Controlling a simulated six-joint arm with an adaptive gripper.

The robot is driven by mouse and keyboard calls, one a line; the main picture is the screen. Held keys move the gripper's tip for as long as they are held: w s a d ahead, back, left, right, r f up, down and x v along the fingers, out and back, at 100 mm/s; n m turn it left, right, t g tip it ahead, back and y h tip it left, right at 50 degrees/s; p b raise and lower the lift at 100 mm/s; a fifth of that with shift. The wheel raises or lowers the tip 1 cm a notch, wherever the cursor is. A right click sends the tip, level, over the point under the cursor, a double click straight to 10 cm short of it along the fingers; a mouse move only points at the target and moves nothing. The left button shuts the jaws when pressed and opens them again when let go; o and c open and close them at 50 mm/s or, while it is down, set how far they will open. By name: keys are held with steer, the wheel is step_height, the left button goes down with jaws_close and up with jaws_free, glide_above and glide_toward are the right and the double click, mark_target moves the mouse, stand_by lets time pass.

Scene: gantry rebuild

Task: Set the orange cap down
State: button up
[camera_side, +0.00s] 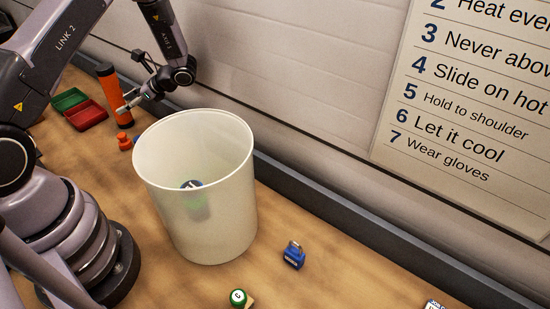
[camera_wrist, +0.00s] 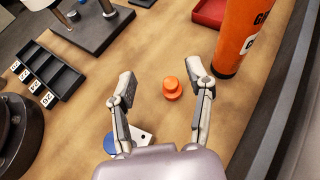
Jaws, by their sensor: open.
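The orange cap (camera_wrist: 172,89) rests on the wooden bench, upright with its narrower part on top. In the side view the cap (camera_side: 124,141) stands just left of the white bin and below the orange cylinder. My gripper (camera_wrist: 162,76) is open and empty, its two fingers spread on either side of the cap in the wrist view. In the side view my gripper (camera_side: 126,104) hangs above the cap with a gap below, so the fingers do not touch it.
A tall orange cylinder (camera_wrist: 243,38) stands close to the right finger. The large white bin (camera_side: 225,215) stands near the cap, with an object inside. Red (camera_side: 88,115) and green (camera_side: 69,99) trays lie behind. A black compartment tray (camera_wrist: 50,75) is at left. A blue padlock (camera_side: 293,256) lies right.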

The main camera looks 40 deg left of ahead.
steer(key=s+d+r+n+t+h, duration=0.25)
steer(key=d+r, duration=0.35)
steer(key=r, duration=0.3)
steer(key=s+d+r+n+t+h, duration=0.1)
steer(key=d+r+n+t+h, duration=0.15)
steer(key=d+r, duration=0.45)
steer(key=s+d+r+n+t+h, duration=0.4)
steer(key=s+d+r+t, duration=0.4)
steer(key=s+d+r, duration=0.3)
steer(key=shift+d+r+t+h, duration=0.15)
steer(key=shift+t+h, duration=0.15)
steer(key=shift+h, duration=0.1)
